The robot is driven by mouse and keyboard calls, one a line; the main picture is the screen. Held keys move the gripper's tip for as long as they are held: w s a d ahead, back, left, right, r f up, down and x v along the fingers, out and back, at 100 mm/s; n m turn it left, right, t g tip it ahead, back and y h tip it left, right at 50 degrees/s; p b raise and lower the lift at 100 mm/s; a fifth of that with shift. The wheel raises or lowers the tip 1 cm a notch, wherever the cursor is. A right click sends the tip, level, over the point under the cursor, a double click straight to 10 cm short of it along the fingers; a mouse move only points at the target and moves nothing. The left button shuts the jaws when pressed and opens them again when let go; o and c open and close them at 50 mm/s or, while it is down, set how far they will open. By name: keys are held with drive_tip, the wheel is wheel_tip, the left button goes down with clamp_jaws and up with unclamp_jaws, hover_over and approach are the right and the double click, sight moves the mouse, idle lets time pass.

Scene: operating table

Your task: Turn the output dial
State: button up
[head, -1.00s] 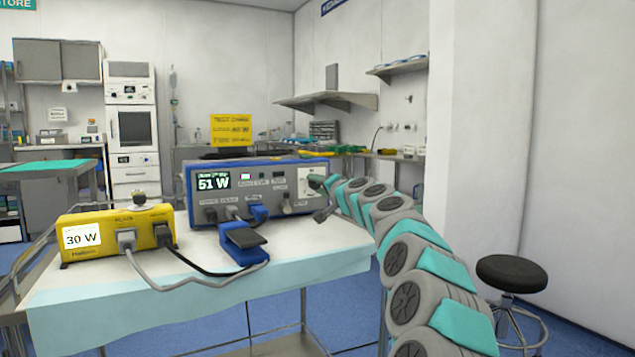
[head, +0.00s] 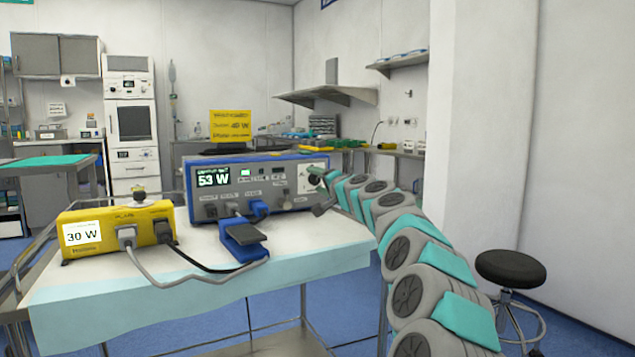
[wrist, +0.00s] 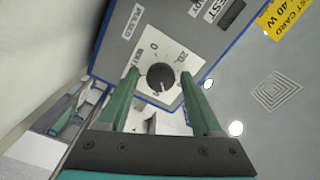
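The blue and grey generator (head: 262,186) stands on the draped table, and its green-lit screen (head: 213,178) reads 53 W. The output dial (wrist: 161,77) is a round black knob on a white scale plate (wrist: 178,62) in the wrist view. I cannot tell how deep the fingertips reach.
A yellow card (head: 230,124) above the generator shows 40 W. A yellow unit (head: 117,230) reading 30 W stands at the left front, with grey and black cables (head: 160,282) running to the right. A black stool (head: 511,268) stands right.

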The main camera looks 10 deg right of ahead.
sight(316, 179)
drive_tip(key=shift+o, duration=0.3)
drive_tip(key=shift+v, duration=0.85)
drive_tip(key=v, duration=0.2)
drive_tip(key=shift+s+d+r+b, duration=0.15)
drive_tip(key=shift+s+b, duration=0.2)
drive_tip(key=shift+s, duration=0.4)
drive_tip(key=shift+v, duration=1.25)
drive_tip(key=shift+s+d, duration=0.1)
